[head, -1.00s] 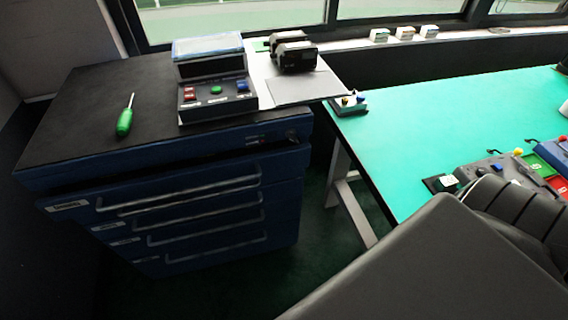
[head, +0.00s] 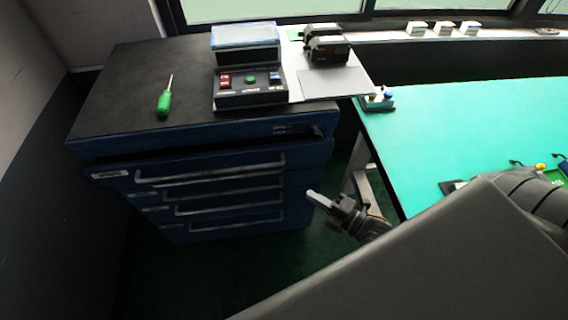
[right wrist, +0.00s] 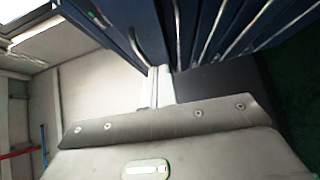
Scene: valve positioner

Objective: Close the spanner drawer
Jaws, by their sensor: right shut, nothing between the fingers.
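The blue tool cabinet (head: 110,148) stands at left with several drawers. Its upper labelled drawer (head: 310,156) sticks out a little, with a dark gap above its front. I cannot read the label (head: 108,174), so I cannot tell if it names spanners. The drawer has a long grey bar handle (head: 215,175). My right gripper (head: 314,195) is shut and empty, to the right of the drawer handles and apart from them in the head view. In the right wrist view its fingers (right wrist: 158,86) point toward the blue drawer fronts and handles (right wrist: 137,45). My left gripper is not in view.
On the cabinet top lie a green screwdriver (head: 164,101) and a control box with buttons (head: 250,88). A green-topped table (head: 455,125) stands at right, its leg near my right gripper. Dark floor lies in front of the cabinet.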

